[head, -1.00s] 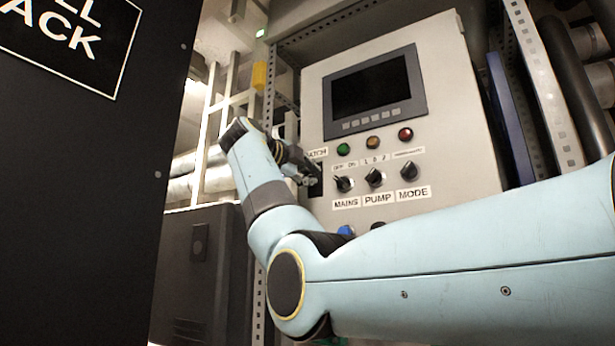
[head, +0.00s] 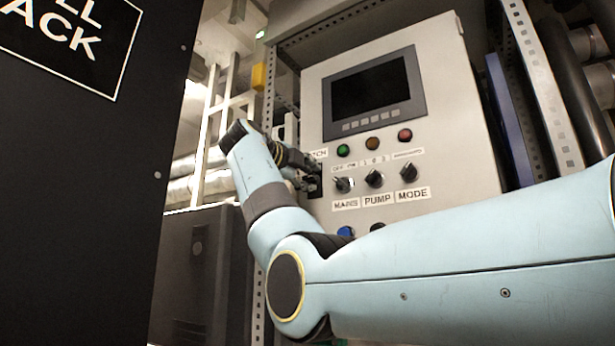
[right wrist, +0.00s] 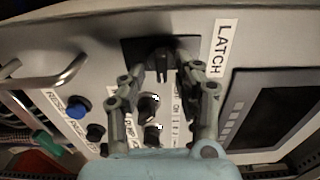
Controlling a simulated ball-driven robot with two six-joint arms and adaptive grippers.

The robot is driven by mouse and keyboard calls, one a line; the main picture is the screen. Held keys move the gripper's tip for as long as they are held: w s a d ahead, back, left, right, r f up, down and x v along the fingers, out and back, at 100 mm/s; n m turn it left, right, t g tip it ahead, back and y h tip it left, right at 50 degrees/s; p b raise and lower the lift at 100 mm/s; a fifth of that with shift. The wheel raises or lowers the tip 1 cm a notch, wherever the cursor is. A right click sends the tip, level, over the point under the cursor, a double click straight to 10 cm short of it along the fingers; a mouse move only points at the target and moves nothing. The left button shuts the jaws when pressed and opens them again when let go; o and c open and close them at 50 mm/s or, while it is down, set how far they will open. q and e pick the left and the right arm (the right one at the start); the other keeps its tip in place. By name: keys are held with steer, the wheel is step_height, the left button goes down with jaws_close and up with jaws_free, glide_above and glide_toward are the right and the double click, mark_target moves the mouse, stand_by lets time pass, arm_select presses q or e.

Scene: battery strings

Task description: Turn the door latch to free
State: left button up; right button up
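The door latch (right wrist: 160,64) is a dark knob on a black plate beside the LATCH label (right wrist: 218,50) in the right wrist view. My right gripper (right wrist: 161,68) is open, with one finger on each side of the knob. Small gaps seem to show between fingertips and knob; I cannot tell whether either touches. In the head view my right gripper (head: 308,181) is at the left edge of the grey control cabinet (head: 440,120) and hides most of the latch. My left gripper is not in view.
The MAINS switch (head: 343,185), PUMP switch (head: 374,179) and MODE switch (head: 407,173) sit right of the latch. A dark screen (head: 370,90) is above. A black panel (head: 80,210) fills the left, and a perforated rail (head: 545,85) stands at right.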

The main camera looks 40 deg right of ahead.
steer(key=v, duration=1.2)
steer(key=shift+f, duration=0.1)
